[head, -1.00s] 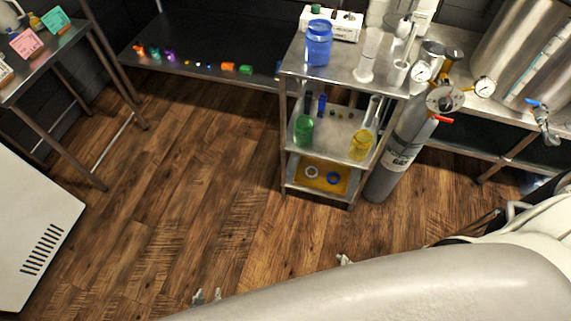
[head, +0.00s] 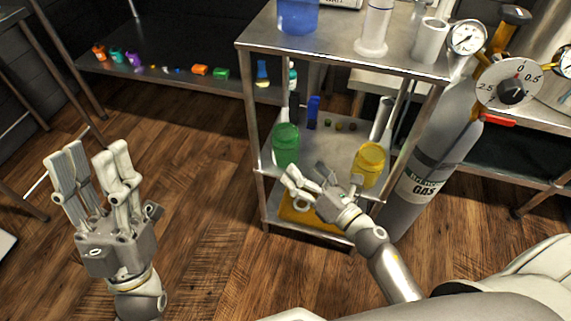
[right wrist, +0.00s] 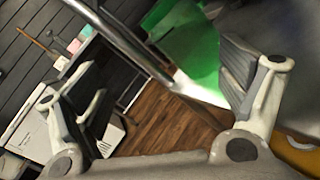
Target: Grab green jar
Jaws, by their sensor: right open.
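The green jar (head: 286,146) stands on the middle shelf of the metal cart, at its left side. My right gripper (head: 305,174) is open and empty, just below and in front of the jar at the shelf's edge. In the right wrist view the green jar (right wrist: 192,48) shows at the top, beyond the right finger and partly hidden by it. A metal rail of the cart crosses the space ahead of the open fingers (right wrist: 160,95). My left gripper (head: 95,160) is open and empty over the floor, well left of the cart.
A yellow jar (head: 369,164) stands right of the green one on the same shelf. The cart's top shelf (head: 330,48) holds a blue jar (head: 298,14) and a cylinder. A gas bottle (head: 430,160) stands close at the right. The wooden floor (head: 205,170) left of the cart is clear.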

